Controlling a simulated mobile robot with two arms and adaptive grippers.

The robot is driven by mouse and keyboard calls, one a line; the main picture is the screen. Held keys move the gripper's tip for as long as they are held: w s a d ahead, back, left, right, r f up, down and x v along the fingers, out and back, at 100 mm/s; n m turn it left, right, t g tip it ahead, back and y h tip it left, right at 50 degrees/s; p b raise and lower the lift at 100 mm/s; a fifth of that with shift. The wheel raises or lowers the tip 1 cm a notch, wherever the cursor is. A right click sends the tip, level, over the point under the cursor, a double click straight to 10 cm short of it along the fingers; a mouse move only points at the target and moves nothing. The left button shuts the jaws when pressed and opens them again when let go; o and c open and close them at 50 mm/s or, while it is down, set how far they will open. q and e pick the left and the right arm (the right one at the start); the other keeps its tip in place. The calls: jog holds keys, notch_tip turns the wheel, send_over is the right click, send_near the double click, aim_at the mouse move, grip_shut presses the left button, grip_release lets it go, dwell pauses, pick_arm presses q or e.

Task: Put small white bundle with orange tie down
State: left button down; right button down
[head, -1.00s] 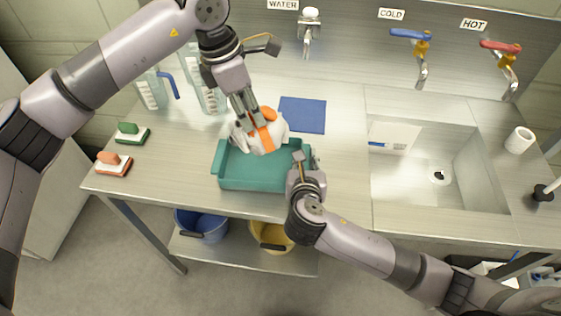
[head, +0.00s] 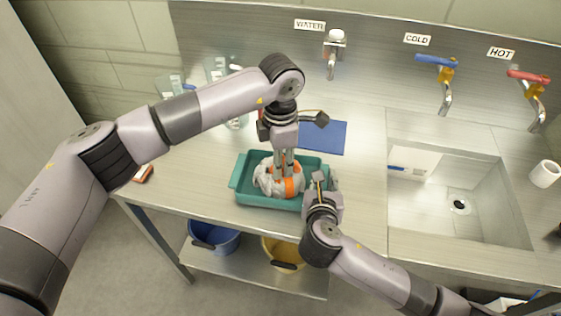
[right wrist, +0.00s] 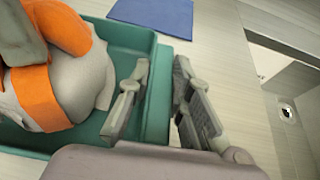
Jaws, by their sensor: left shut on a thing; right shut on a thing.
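The small white bundle with its orange tie (head: 266,180) is inside the teal tray (head: 240,182), toward its middle. My left gripper (head: 287,166) points down and is shut on the top of the bundle. In the right wrist view the bundle (right wrist: 84,84) shows low between the tray walls; whether it rests on the tray floor is hard to tell. My right gripper (head: 320,186) is shut on the tray's right wall; in the right wrist view its fingers (right wrist: 160,88) stand on either side of the wall.
A blue mat (head: 323,137) lies behind the tray. The sink (head: 440,205) is to the right, under the cold and hot taps. Clear jugs stand at the back left, partly behind my left arm. Blue (head: 214,240) and yellow (head: 284,255) buckets sit on the lower shelf.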

pick_arm(q)
jog(key=shift+f, duration=0.25)
jog(key=c, duration=1.3)
grip_release()
notch_tip(320, 180, up, 12)
jog(key=shift+r, duration=0.1)
pick_arm(e)
jog(key=c, duration=1.4)
grip_release()
jog(key=shift+o, duration=0.2)
